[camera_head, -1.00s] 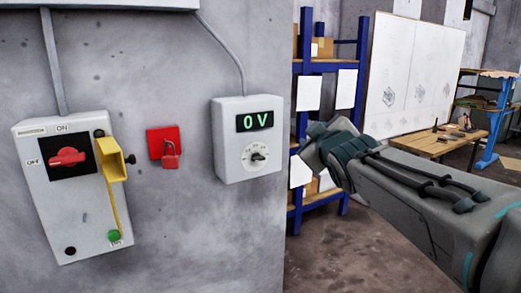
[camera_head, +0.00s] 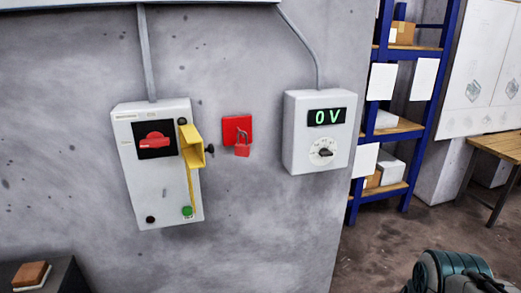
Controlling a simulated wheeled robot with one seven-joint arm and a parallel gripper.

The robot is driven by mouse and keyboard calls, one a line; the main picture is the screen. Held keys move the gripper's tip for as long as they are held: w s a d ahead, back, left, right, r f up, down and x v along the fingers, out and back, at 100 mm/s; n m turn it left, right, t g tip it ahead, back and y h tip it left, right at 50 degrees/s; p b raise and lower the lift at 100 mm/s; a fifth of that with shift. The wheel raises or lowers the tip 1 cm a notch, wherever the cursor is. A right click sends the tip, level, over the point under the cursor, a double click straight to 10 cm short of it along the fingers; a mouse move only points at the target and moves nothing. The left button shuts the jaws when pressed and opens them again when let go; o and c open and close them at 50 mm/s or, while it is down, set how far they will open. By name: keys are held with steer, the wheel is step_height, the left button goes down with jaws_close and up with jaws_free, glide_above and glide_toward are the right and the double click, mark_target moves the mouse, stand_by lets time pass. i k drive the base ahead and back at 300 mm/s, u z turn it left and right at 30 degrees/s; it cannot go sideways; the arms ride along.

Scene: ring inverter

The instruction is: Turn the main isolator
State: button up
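The main isolator (camera_head: 165,190) is a white box on the grey wall, left of centre. Its red rotary handle (camera_head: 154,140) sits on a black square plate and lies roughly level. The labels around it are too small to read now. A yellow guard or bracket (camera_head: 191,146) stands out at the box's right edge, with a yellow strip running down to a green button (camera_head: 187,211). A black knob is at the lower left. Part of my arm shows at the bottom right, well away from the isolator; my gripper's fingers are not in view.
A red plate with a red padlock (camera_head: 242,149) hangs right of the isolator. Further right a white meter (camera_head: 316,160) reads 0 V above a dial. Blue shelving (camera_head: 429,100) stands past the wall's corner. A brown block (camera_head: 31,275) lies on a dark surface at lower left.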

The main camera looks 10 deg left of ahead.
mark_target(155, 139)
steer(key=z, duration=1.2)
steer(key=i, duration=0.6)
steer(key=u, duration=3.35)
steer(key=i, duration=0.35)
steer(key=z, duration=0.45)
